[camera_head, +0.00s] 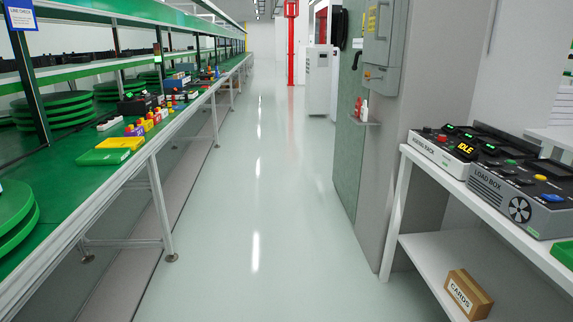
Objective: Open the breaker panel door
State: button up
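A grey metal box (382,40), which looks like the breaker panel, is mounted on the grey pillar at the upper right. Its top is cut off by the picture edge. It has a small yellow label on its front, and its door looks shut. A smaller grey part with an orange mark (375,78) sits at its lower end; I cannot tell whether it is a latch. My gripper is not in view.
A clear aisle floor (255,190) runs down the middle. A long green-topped bench (70,160) lines the left. A white table (480,205) with control boxes stands at the right, in front of the pillar. A small shelf (363,122) with bottles juts from the pillar.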

aim_at(378, 13)
jog(key=i, duration=1.5)
jog(key=z, duration=0.05)
